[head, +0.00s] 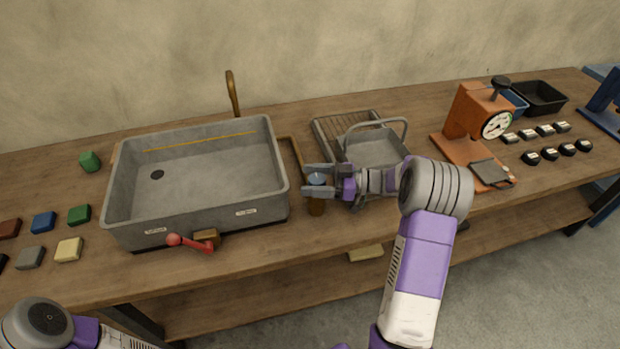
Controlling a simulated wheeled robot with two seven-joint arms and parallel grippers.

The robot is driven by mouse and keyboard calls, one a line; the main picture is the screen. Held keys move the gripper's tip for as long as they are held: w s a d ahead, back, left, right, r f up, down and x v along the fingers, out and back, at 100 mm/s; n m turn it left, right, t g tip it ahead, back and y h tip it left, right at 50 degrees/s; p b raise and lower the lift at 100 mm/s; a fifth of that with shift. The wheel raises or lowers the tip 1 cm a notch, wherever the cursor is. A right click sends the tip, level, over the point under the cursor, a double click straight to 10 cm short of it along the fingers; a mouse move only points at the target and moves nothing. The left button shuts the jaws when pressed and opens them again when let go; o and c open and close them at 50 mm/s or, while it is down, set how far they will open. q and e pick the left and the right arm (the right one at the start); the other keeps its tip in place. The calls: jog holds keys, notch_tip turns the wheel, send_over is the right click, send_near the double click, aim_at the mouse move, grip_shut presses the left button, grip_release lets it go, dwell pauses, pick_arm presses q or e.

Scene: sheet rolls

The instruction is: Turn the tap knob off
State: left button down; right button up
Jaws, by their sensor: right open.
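A brown post with a blue-topped knob (316,179) stands on the bench just right of the grey sink. A brass pipe (290,147) runs along the sink's right side toward it, and a brass spout (232,92) rises behind the sink (279,165). My right gripper (317,181) is open, reaching in from the right, with its fingers on either side of the knob. I cannot tell whether the fingers touch it. My left gripper is out of view; only part of my left arm shows at the lower left.
A red-handled lever (190,243) sticks out at the sink's front. A wire rack tray (333,130) stands behind my right gripper. An orange dial device (467,118) stands farther right, near several small weights. Coloured blocks (43,222) lie on the left of the bench.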

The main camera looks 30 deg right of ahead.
jog(key=p+v, duration=0.1)
jog(key=v, duration=0.5)
jog(key=shift+s+d, duration=0.25)
jog(key=shift+d, duration=0.05)
jog(key=w+a+m+t+h+p, duration=0.1)
jog(key=p, duration=0.2)
jog(key=w+a+m+t+h+p, duration=0.1)
jog(key=a+m+t+h+p, duration=0.1)
jog(key=p, duration=0.2)
jog(key=w+a+m+t+h+p, duration=0.1)
jog(key=a+t+p, duration=0.1)
jog(key=p, duration=0.2)
jog(key=shift+f+h, duration=0.1)
jog(key=shift+h, duration=0.3)
jog(key=shift+c, duration=0.4)
